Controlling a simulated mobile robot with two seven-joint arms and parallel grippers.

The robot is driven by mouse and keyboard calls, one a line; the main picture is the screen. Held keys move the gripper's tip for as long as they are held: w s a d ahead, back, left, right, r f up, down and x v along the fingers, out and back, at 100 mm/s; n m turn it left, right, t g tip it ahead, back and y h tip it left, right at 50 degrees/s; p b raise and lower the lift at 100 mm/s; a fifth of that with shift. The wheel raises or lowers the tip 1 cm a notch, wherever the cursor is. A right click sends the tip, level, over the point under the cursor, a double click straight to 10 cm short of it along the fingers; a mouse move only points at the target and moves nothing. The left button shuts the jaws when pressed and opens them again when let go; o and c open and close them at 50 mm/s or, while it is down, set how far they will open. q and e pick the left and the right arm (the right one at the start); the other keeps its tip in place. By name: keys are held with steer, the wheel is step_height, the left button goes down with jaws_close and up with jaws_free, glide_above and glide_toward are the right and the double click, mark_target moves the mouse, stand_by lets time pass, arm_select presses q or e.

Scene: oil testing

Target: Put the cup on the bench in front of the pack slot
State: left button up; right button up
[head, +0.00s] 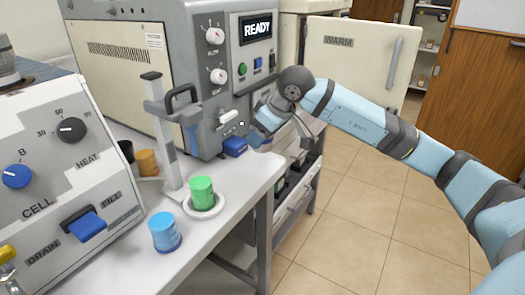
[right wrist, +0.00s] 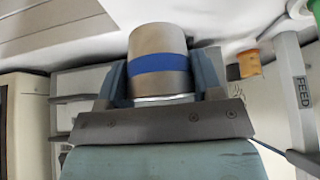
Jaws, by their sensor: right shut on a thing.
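In the right wrist view, my right gripper (right wrist: 160,90) is shut on a grey metal cup with a blue band (right wrist: 160,62), one finger on each side. In the head view the held cup is mostly hidden by the gripper, and I cannot tell whether it touches the bench. The white bench (head: 235,187) runs along the machines. I cannot make out which opening is the pack slot. My left gripper is not in view.
A green cup (head: 201,192) stands on a white round dish, with a blue cup (head: 165,232) nearer. A blue block (head: 235,147) sits at the machine's foot. The bench's right edge drops to the floor.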

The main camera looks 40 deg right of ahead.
mark_target(262, 148)
steer(key=shift+f, duration=0.6)
step_height(262, 148, down, 2)
steer(key=shift+f+b, duration=0.25)
steer(key=shift+b, duration=0.1)
steer(key=shift+f, duration=0.2)
steer(key=shift+r, duration=0.1)
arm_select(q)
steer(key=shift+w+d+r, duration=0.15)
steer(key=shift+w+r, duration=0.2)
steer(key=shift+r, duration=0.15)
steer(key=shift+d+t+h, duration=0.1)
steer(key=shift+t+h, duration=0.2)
arm_select(e)
steer(key=shift+f, duration=0.2)
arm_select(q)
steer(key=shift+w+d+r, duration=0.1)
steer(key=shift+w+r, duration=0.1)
arm_select(e)
steer(key=o, duration=1)
steer(key=shift+r, duration=0.1)
